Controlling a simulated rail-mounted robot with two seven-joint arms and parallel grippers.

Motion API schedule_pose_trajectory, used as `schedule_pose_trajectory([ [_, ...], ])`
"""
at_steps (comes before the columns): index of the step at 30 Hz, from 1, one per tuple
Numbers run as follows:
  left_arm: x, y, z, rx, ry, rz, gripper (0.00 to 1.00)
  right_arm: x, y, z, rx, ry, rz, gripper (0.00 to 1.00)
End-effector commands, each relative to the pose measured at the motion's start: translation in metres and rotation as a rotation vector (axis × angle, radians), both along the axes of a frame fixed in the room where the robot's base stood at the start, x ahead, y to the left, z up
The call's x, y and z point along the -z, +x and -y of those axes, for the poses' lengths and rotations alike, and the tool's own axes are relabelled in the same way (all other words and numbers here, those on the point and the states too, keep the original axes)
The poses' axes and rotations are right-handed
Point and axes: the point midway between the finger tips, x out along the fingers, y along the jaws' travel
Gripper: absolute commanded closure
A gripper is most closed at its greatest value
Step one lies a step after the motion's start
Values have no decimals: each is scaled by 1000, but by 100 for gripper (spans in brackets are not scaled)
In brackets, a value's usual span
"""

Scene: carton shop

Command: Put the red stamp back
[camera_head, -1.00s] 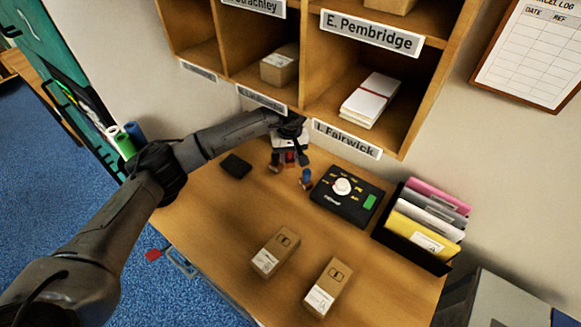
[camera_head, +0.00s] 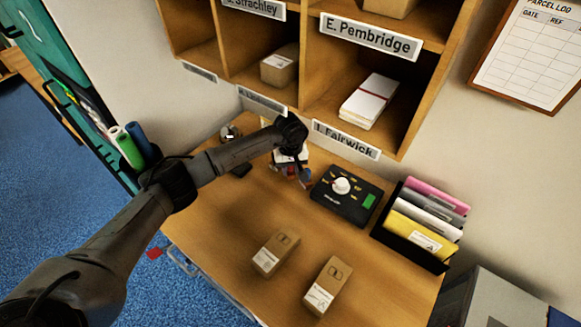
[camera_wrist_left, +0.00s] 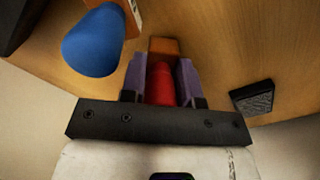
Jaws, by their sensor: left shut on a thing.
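My left gripper (camera_head: 296,172) is over the back of the desk, below the pigeonholes. In the left wrist view its purple fingers (camera_wrist_left: 160,82) are shut on the red stamp (camera_wrist_left: 160,86). The stamp's red handle lies between them, with an orange-brown wooden block at its far end. A blue stamp (camera_wrist_left: 92,42) stands close beside the gripper, at upper left in the wrist view. In the head view the stamps are small and partly hidden by the gripper. A stamp holder cannot be made out. My right gripper is not in view.
A black pad (camera_wrist_left: 254,97) lies beside the gripper. A black device with a white dial (camera_head: 345,194) is to the right, then a file rack (camera_head: 412,232). Two small cartons (camera_head: 275,252) (camera_head: 327,286) lie in front. The desk's left front is clear. Pigeonholes (camera_head: 300,60) overhang behind.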

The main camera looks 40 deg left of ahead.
Motion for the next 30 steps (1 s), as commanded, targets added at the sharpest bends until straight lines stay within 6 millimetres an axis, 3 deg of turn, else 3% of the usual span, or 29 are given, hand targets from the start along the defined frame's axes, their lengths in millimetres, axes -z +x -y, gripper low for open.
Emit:
schedule_pose_trajectory([
  [5,4,0,0,0,0,0,86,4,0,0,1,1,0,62],
  [6,3,0,0,1,0,0,69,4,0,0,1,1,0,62],
  [9,3,0,0,0,0,0,60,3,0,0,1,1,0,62],
  [19,-4,0,0,0,0,1,60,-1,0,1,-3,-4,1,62],
  [30,-56,0,0,1,0,3,60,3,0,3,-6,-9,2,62],
])
